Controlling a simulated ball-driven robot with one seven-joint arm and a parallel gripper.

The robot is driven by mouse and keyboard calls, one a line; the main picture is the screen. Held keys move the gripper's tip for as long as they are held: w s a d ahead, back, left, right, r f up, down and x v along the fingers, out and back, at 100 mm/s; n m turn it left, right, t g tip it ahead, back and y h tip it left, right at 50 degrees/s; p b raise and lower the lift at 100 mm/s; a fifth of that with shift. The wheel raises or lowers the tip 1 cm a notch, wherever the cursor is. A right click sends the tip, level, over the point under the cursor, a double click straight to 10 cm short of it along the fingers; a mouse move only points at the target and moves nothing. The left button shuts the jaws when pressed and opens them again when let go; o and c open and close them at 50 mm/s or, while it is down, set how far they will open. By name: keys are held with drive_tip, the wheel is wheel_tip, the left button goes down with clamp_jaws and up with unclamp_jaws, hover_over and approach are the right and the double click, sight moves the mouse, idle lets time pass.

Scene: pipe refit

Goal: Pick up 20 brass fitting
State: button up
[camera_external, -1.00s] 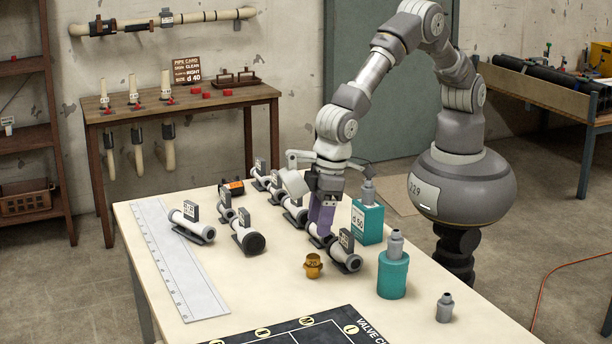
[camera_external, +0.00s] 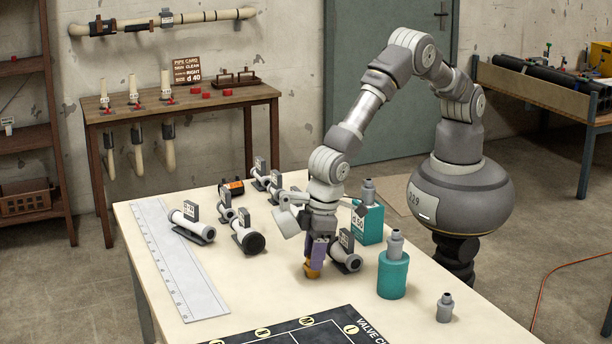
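The brass fitting (camera_external: 311,271) is a small golden piece on the cream table, left of a grey pipe valve (camera_external: 347,262). My gripper (camera_external: 315,258) points down with its purple fingers at the fitting, covering its upper part. Only the lower part of the fitting shows below the fingers. The fingers overlap in this view, so I cannot tell whether they are apart or closed on it.
Several pipe valves (camera_external: 247,238) stand behind and left. A teal block (camera_external: 369,222) and a teal cylinder (camera_external: 392,274), each topped by a grey fitting, stand right. A long ruler (camera_external: 178,258) lies left. A dark chart (camera_external: 300,330) lies in front.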

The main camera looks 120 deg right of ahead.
drive_tip(key=c, duration=0.4)
drive_tip(key=shift+s, duration=0.1)
